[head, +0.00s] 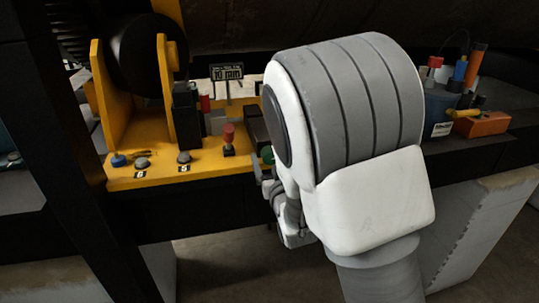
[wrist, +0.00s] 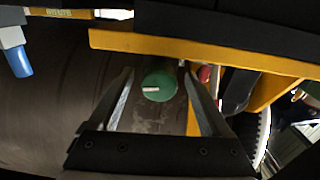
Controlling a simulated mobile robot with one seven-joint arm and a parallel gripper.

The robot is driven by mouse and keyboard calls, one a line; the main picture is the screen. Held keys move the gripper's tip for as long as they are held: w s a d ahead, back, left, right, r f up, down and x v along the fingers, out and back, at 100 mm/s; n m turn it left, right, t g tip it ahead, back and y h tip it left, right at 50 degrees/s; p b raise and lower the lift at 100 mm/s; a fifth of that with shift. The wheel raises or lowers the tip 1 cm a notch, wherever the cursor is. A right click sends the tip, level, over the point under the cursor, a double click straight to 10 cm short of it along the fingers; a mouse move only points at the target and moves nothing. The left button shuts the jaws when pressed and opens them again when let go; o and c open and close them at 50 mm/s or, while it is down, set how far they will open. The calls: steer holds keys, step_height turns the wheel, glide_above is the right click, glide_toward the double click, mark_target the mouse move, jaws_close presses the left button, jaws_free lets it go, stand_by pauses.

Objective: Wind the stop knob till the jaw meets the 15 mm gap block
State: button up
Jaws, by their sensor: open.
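A round green knob (wrist: 158,86) with a pale pointer mark shows in the wrist view; I take it to be the stop knob. Its green edge (head: 267,155) also shows in the head view, mostly hidden behind my arm. My gripper (wrist: 159,74) is open, with one finger on each side of the knob and visible space between. In the head view my gripper (head: 268,188) is at the yellow fixture's right front, partly hidden by my wrist. Dark blocks (head: 186,112) stand on the fixture; I cannot tell which is the jaw or the gap block.
The yellow fixture (head: 125,181) carries a red-topped plunger (head: 229,139), grey buttons and a blue one along its front. A small sign (head: 227,73) stands behind. At right are a blue container (head: 440,108) and an orange box (head: 483,124) on the dark bench.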

steer(key=shift+c, duration=0.2)
jaws_close()
steer(key=shift+f+b, duration=0.15)
steer(key=shift+b, duration=0.45)
steer(key=shift+n+b, duration=0.45)
steer(key=shift+n, duration=0.05)
steer(key=shift+o, duration=0.2)
jaws_free()
steer(key=shift+s, duration=0.1)
